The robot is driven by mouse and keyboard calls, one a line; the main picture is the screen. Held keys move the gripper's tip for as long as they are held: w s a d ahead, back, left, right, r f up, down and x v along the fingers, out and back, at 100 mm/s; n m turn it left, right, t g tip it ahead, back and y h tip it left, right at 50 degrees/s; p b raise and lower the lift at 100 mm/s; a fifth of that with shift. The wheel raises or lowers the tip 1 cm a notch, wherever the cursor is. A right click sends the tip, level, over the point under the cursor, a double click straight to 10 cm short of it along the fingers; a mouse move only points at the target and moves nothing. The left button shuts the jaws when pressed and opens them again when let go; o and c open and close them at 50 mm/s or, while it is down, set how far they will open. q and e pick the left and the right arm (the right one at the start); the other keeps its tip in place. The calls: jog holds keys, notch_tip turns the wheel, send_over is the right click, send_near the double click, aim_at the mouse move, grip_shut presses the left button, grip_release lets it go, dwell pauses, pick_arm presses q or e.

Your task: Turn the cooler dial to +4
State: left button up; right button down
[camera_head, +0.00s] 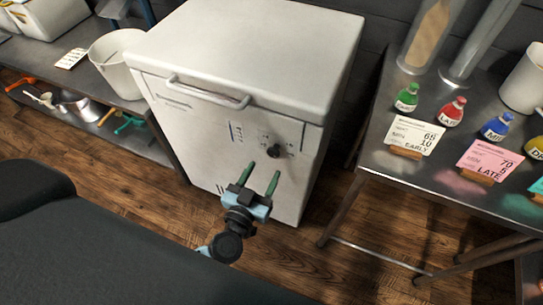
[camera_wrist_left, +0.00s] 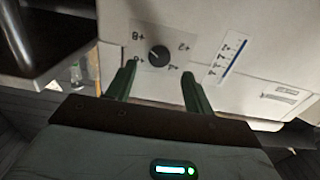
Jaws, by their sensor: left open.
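The cooler (camera_head: 245,60) is a white chest with a lid and a front handle. Its black round dial (camera_head: 274,151) sits on the upper right of the front face, with small marks around it. In the left wrist view the dial (camera_wrist_left: 159,55) shows on a plate, upside down, its marks too small to read surely. My left gripper (camera_head: 262,172) is open, its two green fingers pointing at the cooler front just below the dial. In the left wrist view the fingers (camera_wrist_left: 158,82) stand apart on either side below the dial, not touching it. My right gripper is not in view.
A metal table (camera_head: 390,160) at the right holds several small colored bottles, cards and clear cylinders. A shelf at the left holds a white bucket (camera_head: 117,60) and tools. Wooden floor lies between.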

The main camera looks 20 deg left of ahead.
aim_at(273, 155)
pick_arm(q)
jog(key=w+b, duration=0.1)
jog(key=w, duration=0.5)
jog(key=shift+w+d, duration=0.1)
jog(key=shift+d, duration=0.05)
jog(key=shift+c, duration=0.5)
jog(key=c, duration=0.8)
